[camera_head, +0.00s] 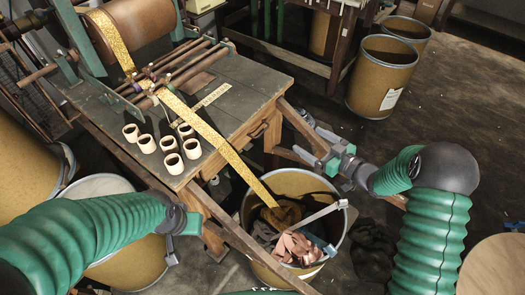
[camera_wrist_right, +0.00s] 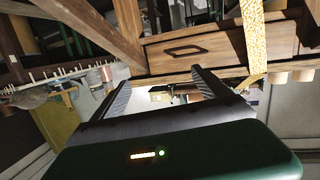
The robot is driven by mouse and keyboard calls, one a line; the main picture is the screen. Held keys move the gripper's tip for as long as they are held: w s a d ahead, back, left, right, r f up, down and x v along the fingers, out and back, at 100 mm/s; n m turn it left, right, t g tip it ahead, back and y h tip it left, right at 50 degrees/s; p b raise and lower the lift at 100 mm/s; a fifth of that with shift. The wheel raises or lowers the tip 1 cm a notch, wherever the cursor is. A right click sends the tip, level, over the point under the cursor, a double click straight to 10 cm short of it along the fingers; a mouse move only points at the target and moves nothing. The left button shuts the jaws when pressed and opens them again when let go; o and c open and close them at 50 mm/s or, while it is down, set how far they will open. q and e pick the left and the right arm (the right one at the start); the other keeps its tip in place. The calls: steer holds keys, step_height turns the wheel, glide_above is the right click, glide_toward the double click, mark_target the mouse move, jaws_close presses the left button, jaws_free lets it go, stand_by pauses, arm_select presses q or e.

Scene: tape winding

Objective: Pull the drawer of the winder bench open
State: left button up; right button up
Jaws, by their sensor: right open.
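The winder bench (camera_head: 243,75) has a dark green top and a wooden frame. Its drawer (camera_head: 258,131) is on the side facing right and looks shut. In the right wrist view the drawer front (camera_wrist_right: 225,45) is plain wood with a dark rectangular handle (camera_wrist_right: 186,48). My right gripper (camera_head: 317,152) is open and empty, to the right of the drawer and apart from it. In the wrist view its two fingers (camera_wrist_right: 157,76) point toward the drawer, with the handle just beyond them. My left gripper (camera_head: 172,248) is at the lower left, above a bin; its jaws are unclear.
Several cream rings (camera_head: 147,144) stand on the bench top. Brown bins (camera_head: 379,78) stand at the back right. The floor at right is mostly clear.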

mark_target(264, 130)
steer(key=s+a+f+n+g+y+b, duration=0.1)
steer(key=s+a+f+n+y, duration=0.1)
steer(key=s+a+f+y, duration=0.15)
steer(key=b+x, duration=0.1)
steer(key=x, duration=0.4)
steer(key=b+x, duration=0.1)
steer(key=x, duration=0.4)
steer(key=r+b+x, duration=0.1)
steer(key=x, duration=0.4)
steer(key=shift+w+r, duration=0.1)
steer(key=shift+w, duration=0.4)
steer(key=c, duration=1.8)
arm_select(q)
steer(key=s+x, duration=0.1)
steer(key=x, duration=0.4)
steer(key=shift+s+a+f, duration=0.15)
steer(key=shift+s+f, duration=0.35)
steer(key=shift+f, duration=0.05)
arm_select(e)
steer(key=shift+o, duration=0.2)
steer(key=shift+d, duration=0.15)
